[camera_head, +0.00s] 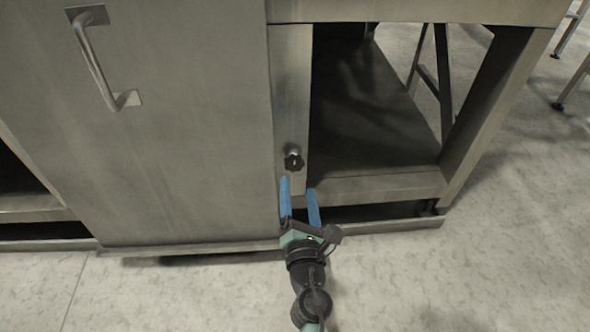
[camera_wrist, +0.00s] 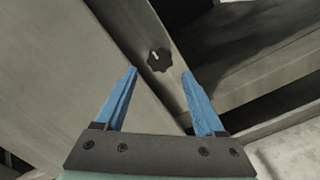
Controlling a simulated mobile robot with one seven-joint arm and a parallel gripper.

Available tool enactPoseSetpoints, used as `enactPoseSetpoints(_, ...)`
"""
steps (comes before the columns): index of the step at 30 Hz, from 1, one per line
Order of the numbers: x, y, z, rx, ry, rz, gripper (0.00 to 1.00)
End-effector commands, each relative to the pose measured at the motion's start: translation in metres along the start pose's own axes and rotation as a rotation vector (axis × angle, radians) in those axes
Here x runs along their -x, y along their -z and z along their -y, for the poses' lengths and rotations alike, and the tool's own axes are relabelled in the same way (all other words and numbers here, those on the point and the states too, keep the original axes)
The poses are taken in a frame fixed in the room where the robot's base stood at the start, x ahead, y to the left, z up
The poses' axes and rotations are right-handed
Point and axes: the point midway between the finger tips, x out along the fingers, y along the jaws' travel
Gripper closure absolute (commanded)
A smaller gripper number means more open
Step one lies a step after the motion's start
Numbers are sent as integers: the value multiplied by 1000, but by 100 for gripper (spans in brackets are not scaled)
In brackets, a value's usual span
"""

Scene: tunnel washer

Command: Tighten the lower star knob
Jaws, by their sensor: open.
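The lower star knob (camera_head: 293,162) is a small black lobed knob on a narrow metal upright (camera_head: 291,100) beside a large panel. It also shows in the wrist view (camera_wrist: 159,60), a little beyond and between the fingertip lines. My gripper (camera_head: 298,184) has two blue fingers, spread apart and empty. In the head view the fingertips are just below the knob in the picture. In the wrist view my gripper (camera_wrist: 160,70) points toward the knob, and no contact shows. No other star knob is in view.
A large metal panel with a bar handle (camera_head: 95,60) is to the left. An open bay with a dark shelf (camera_head: 365,110) is to the right. A low metal rail (camera_head: 380,225) runs along the bottom. Pale floor (camera_head: 450,280) is clear in front.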

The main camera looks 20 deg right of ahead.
Motion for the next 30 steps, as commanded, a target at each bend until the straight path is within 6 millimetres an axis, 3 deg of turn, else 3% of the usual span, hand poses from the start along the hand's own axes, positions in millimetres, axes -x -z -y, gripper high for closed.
enactPoseSetpoints(6,-38,1,1,2,-2,1,29)
enactPoseSetpoints(12,-60,1,1,0,-2,0,29)
enactPoseSetpoints(26,-69,0,0,-1,0,0,29)
enactPoseSetpoints(30,-69,0,0,-1,0,0,52)
